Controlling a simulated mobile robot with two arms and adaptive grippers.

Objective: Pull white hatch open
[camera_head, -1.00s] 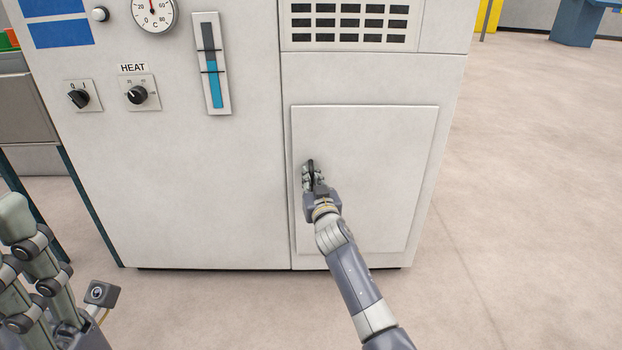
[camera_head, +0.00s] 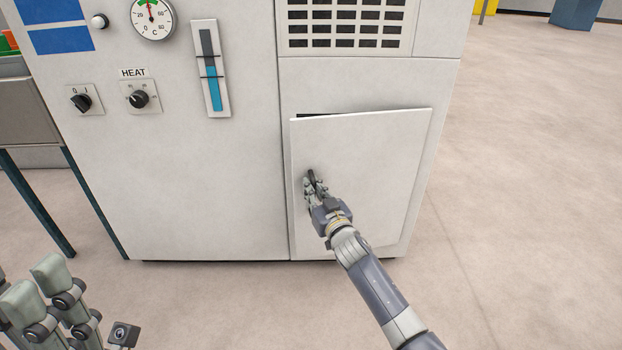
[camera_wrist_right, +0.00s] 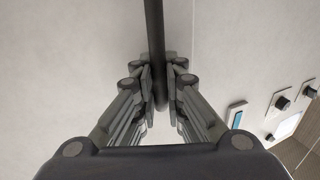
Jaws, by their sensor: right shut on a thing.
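The white hatch (camera_head: 375,175) is on the lower right front of the white machine. It stands slightly open, with a dark gap along its top left edge; its left side is swung out and its right side stays near the machine. Its dark bar handle (camera_head: 311,179) is near the left edge. My right gripper (camera_head: 312,186) is shut on the handle. In the right wrist view the handle (camera_wrist_right: 155,45) runs between the two fingers. My left gripper (camera_head: 50,305) is at the lower left, away from the hatch, and its fingertips stand apart.
The white machine (camera_head: 190,170) carries a dial gauge (camera_head: 152,18), a blue level indicator (camera_head: 211,70) and black knobs (camera_head: 139,98) left of the hatch. A table with dark legs (camera_head: 38,205) is at the far left. The floor (camera_head: 520,190) on the right is clear.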

